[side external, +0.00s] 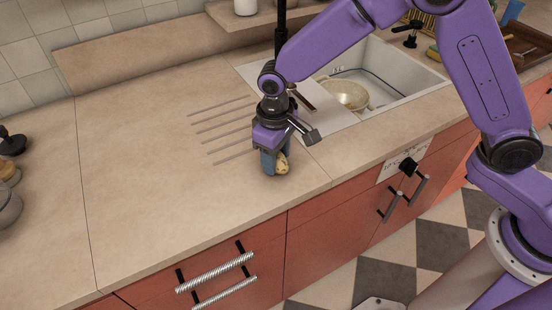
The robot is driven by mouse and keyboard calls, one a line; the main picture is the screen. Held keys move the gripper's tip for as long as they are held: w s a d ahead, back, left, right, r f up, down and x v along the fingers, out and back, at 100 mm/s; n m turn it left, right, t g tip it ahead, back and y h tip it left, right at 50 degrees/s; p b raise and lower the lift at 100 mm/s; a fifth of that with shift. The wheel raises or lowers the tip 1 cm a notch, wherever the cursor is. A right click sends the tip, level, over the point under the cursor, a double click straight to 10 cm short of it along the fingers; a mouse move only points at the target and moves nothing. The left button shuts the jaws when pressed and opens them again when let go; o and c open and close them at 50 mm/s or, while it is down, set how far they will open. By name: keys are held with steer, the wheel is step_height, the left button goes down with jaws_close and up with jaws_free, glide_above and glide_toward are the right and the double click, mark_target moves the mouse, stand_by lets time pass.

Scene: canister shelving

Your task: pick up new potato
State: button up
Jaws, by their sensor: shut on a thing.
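The new potato (282,164) is a small yellowish lump with darker spots, near the front edge of the counter. My gripper (275,160) points down over the counter and is shut on it. The blue fingers cover the potato's left side, so only its right part shows. The potato is at or just above the counter surface; I cannot tell whether it touches.
The counter (150,170) is clear to the left of my gripper. Drain grooves lie behind it. A sink (385,75) with a pan (345,94) is at the back right. Drawers with handles (215,272) are below. Dark-topped items (12,142) stand at the left edge.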

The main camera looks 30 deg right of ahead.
steer(key=shift+r, duration=0.9)
steer(key=s+r, duration=0.1)
steer(key=r, duration=0.1)
steer(key=s+d+r, duration=0.1)
steer(key=r, duration=0.1)
steer(key=s+d+r, duration=0.1)
steer(key=r, duration=0.1)
steer(key=shift+s+d+r, duration=0.2)
steer(key=shift+s+r, duration=0.1)
steer(key=shift+r, duration=0.1)
steer(key=shift+s+d+r, duration=2.2)
steer(key=shift+s+d, duration=0.8)
steer(key=shift+s, duration=0.7)
steer(key=shift+w+d+f, duration=2.8)
steer(key=shift+w+d, duration=2.5)
steer(key=shift+w, duration=0.05)
steer(key=shift+w+d+f, duration=2.75)
steer(key=shift+w+d, duration=2.5)
steer(key=shift+w, duration=0.05)
steer(key=shift+w+d+f, duration=2.8)
steer(key=shift+w+d, duration=2.5)
steer(key=shift+w, duration=0.05)
